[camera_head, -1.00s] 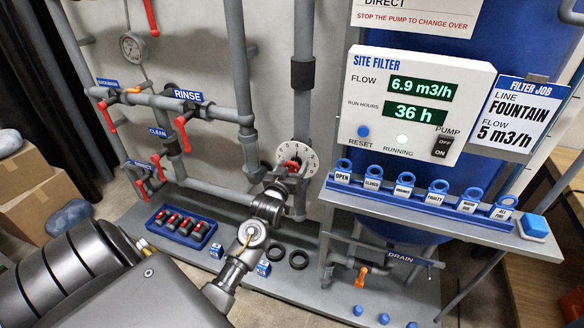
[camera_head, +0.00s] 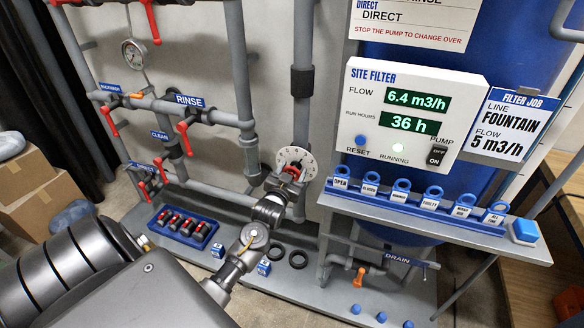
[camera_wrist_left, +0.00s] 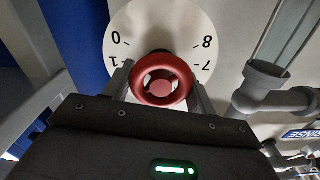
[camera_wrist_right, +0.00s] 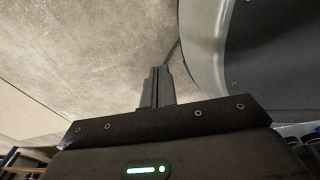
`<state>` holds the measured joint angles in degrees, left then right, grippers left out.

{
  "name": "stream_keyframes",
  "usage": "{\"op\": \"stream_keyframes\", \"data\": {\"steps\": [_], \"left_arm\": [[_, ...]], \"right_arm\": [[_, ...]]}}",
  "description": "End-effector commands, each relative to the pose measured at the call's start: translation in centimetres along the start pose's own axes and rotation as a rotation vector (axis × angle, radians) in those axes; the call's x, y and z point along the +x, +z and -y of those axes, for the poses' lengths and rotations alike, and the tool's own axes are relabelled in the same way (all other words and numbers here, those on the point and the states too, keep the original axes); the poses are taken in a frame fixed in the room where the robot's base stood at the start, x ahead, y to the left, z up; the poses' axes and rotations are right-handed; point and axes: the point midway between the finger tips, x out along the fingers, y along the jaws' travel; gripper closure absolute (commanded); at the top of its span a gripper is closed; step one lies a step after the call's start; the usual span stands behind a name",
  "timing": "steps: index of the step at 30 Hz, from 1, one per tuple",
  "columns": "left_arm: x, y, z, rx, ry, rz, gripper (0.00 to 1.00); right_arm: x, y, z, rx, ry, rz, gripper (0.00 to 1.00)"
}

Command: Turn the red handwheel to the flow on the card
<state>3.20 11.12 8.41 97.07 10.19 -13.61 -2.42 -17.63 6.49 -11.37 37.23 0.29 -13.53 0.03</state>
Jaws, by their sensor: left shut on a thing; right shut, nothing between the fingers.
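The red handwheel (camera_head: 291,171) sits in front of a round white numbered dial (camera_head: 307,160) on the grey pipe. In the left wrist view the handwheel (camera_wrist_left: 161,80) is between my left gripper's fingers (camera_wrist_left: 160,88), which are shut on its rim. The dial (camera_wrist_left: 195,20) shows 0, 1, 7 and 8 there. The flow display (camera_head: 417,99) reads 6.4 m3/h. The job card (camera_head: 505,125) says line FOUNTAIN, flow 5 m3/h. My right gripper (camera_wrist_right: 157,88) is shut and empty, pointing at bare floor in the right wrist view.
Red-handled valves (camera_head: 183,126) stand on the pipes at left. A shelf with blue ring tags (camera_head: 402,184) juts out right of the dial.

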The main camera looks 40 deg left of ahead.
Motion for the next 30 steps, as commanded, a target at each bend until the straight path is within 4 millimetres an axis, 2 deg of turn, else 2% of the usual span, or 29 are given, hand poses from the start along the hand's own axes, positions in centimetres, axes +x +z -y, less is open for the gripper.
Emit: {"op": "stream_keyframes", "data": {"steps": [1,4,15,20,30], "left_arm": [[0.0,-0.4,0.1,0.044,0.001,0.001,0.67],[0.0,-0.3,0.0,0.13,0.0,0.001,0.67],[0.0,-0.1,-0.1,0.378,0.0,0.0,0.67],[0.0,-0.1,-0.2,0.436,0.0,-0.001,0.67],[0.0,0.0,-0.2,0.479,-0.001,-0.001,0.67]], "right_arm": [[-0.7,-0.3,0.6,0.003,-0.008,-0.003,1.0],[-1.3,-0.5,1.5,0.006,-0.019,-0.004,1.0],[-2.9,-0.3,2.8,0.01,-0.037,0.0,1.0],[-3.2,-0.4,3.3,0.013,-0.043,-0.002,1.0],[-3.4,-0.3,2.8,0.01,-0.036,0.0,1.0]]}}
